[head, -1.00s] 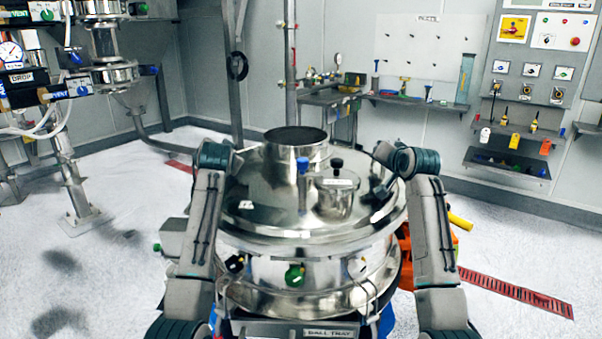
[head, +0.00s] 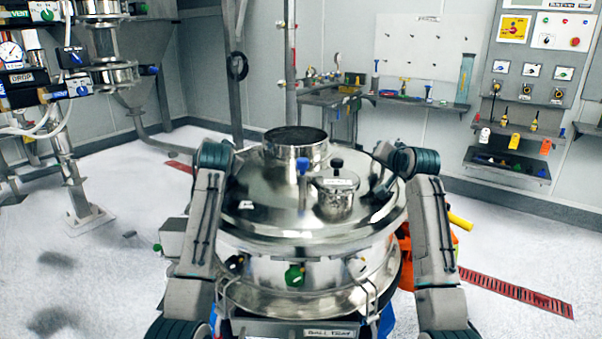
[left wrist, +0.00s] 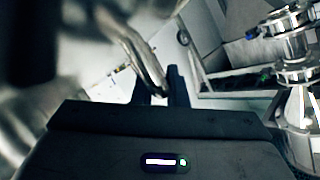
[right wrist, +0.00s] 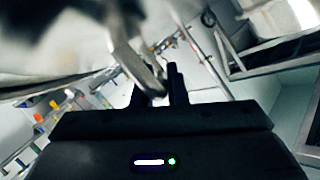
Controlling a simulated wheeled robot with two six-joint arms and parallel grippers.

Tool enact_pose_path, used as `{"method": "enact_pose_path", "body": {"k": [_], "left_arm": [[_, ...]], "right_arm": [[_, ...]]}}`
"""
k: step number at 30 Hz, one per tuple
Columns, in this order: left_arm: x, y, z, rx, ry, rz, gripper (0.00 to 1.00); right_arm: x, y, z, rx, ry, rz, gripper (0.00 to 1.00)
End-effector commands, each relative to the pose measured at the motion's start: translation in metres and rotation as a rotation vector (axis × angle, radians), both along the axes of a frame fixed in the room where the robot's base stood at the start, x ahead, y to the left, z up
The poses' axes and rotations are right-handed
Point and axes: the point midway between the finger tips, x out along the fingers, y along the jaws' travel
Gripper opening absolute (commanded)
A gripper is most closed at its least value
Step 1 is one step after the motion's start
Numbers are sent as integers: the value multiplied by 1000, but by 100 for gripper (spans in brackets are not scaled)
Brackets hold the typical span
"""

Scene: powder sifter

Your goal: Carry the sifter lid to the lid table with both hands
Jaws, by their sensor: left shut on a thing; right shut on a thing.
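The sifter lid (head: 265,210) is a wide, shiny steel dome in the middle of the head view. It carries an open spout, a small capped port and a blue-topped post. It sits level over the steel sifter body (head: 330,270); I cannot tell whether they touch. My left gripper (left wrist: 162,92) is shut on a metal handle bar (left wrist: 145,62) in the left wrist view. My right gripper (right wrist: 158,92) is shut on a matching bar (right wrist: 135,62) in the right wrist view. In the head view my arms reach both sides of the lid, and the left fingertips are hidden.
An orange object (head: 405,245) and a yellow handle (head: 460,221) show at the right of the sifter. Piping on a stand (head: 75,185) is at the left. A bench and tool shelf (head: 415,101) line the back wall. Floor is open on both sides.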

Motion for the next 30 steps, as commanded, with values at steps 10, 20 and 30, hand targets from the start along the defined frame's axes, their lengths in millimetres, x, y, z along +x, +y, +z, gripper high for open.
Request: {"method": "enact_pose_path", "body": {"k": [10, 20, 30], "left_arm": [[0, 0, 8, 1, -9, 0, 0], [0, 0, 27, 1, -9, 0, 0], [0, 0, 57, 2, -11, 1, 0]], "right_arm": [[0, 0, 9, 1, -10, -1, 0], [0, 0, 28, 0, -11, 0, 0], [0, 0, 58, 1, -13, 0, 0]]}}
